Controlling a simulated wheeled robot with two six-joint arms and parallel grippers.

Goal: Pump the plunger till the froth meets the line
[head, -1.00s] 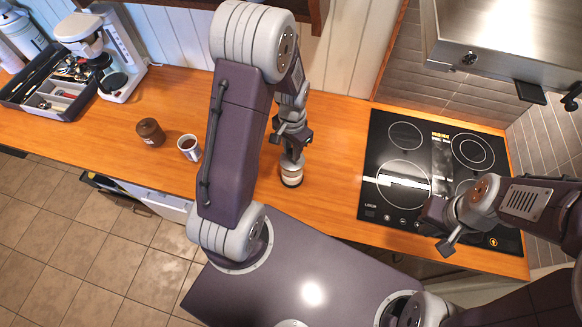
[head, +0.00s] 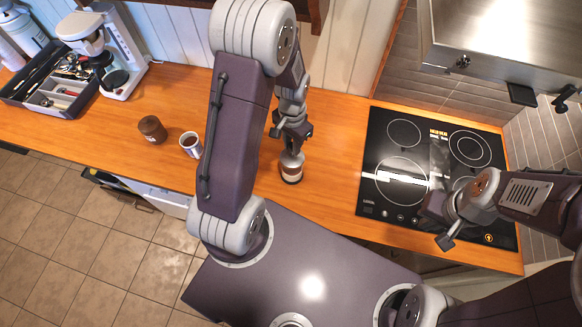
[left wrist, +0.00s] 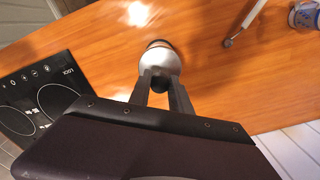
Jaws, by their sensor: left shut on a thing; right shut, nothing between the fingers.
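A small frothing jar (head: 291,170) stands upright on the wooden counter, with pale and brownish bands and a dark base. The line and froth level are too small to read. My left gripper (head: 293,146) is directly above it, shut on the plunger's dark knob (left wrist: 160,84). In the left wrist view, my left gripper (left wrist: 160,92) has a finger on each side of the knob, above the jar's pale top (left wrist: 160,58). The jar's side is mostly hidden there. My right gripper (head: 446,241) is shut and empty near the cooktop's front edge.
A coffee machine (head: 113,70) and utensil tray (head: 62,92) are farther left. The cooktop (head: 402,165) is at right. The counter around the frothing jar is clear.

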